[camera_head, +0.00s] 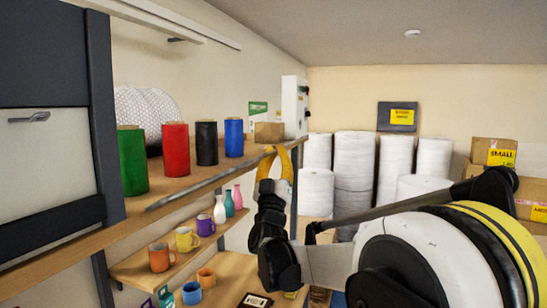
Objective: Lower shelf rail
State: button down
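The shelf rail (205,184) is a thin grey metal bar. It runs along the front edge of the upper wooden shelf (155,195), slanting from near left up to far right. It appears raised at or just above the shelf edge. My gripper (276,150) has yellow fingers pointing up at the rail's far right end. The fingertips overlap the rail end in the view. I cannot tell whether they are closed around it or only beside it.
Green (132,160), red (175,149), black (206,143) and blue (234,137) rolls and a small carton (269,132) stand behind the rail. Mugs and vases stand on the lower shelves (135,268). White rolls (354,170) and cartons (494,152) fill the back.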

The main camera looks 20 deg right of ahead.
jog(key=shift+s+d+f+m+g+h+b, duration=0.1)
jog(key=shift+f+m+g+h+b, duration=0.3)
jog(key=shift+m+g+h, duration=1.05)
jog(key=shift+d+f+m+g+h+b, duration=0.1)
jog(key=shift+f+m+g+h+b, duration=0.45)
jog(key=shift+m+h, duration=1.6)
jog(key=shift+s+f+m+g+h+b, duration=0.1)
jog(key=shift+f+m+g+h, duration=0.2)
jog(key=shift+m+g+h, duration=1.5)
jog(key=shift+m+t+y, duration=0.3)
jog(key=shift+m+y, duration=0.3)
jog(key=shift+m, duration=0.3)
jog(key=c, duration=1.6)
grip_release()
jog(key=shift+d, duration=0.1)
jog(key=shift+o, duration=0.2)
jog(key=shift+f, duration=0.1)
jog(key=v, duration=1.2)
jog(key=shift+w, duration=0.1)
